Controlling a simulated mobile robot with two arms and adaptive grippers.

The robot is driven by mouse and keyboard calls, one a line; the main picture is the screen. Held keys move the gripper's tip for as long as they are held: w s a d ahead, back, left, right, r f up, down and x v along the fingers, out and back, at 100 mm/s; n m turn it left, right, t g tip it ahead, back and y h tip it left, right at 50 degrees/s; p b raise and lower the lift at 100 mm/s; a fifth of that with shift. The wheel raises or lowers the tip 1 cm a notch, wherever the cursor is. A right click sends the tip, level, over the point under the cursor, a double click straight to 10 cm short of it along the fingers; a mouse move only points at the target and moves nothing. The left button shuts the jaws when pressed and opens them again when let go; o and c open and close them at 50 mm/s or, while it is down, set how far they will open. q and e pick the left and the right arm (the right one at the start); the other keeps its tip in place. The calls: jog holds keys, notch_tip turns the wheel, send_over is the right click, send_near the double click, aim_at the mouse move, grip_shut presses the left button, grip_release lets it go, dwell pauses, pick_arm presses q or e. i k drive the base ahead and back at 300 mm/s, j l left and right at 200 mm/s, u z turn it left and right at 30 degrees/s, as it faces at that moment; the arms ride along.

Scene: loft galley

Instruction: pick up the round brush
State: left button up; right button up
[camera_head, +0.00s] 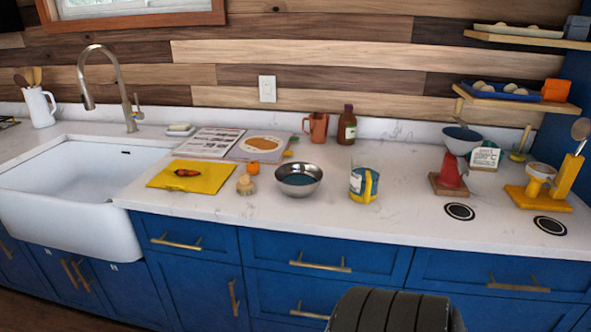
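The round brush (245,184) is a small, light wooden piece with a knob on top and pale bristles below. It stands on the white countertop (300,213), between the yellow cloth (213,182) on its left and the metal bowl (312,184) on its right. A small orange fruit (253,168) is just behind it. Nothing covers the brush. Neither of my grippers can be made out. Only a dark, ribbed part, seemingly mine, shows at the bottom edge, well in front of the counter.
A blue-and-yellow mug (364,187) stands right of the bowl. Behind are an open book (262,146), a copper mug (316,127) and a brown bottle (347,125). The sink (75,222) is at left. The counter in front of the brush is clear.

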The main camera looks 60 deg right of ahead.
aim_at(245, 186)
jog(key=i+z, duration=0.1)
jog(key=z, duration=1.75)
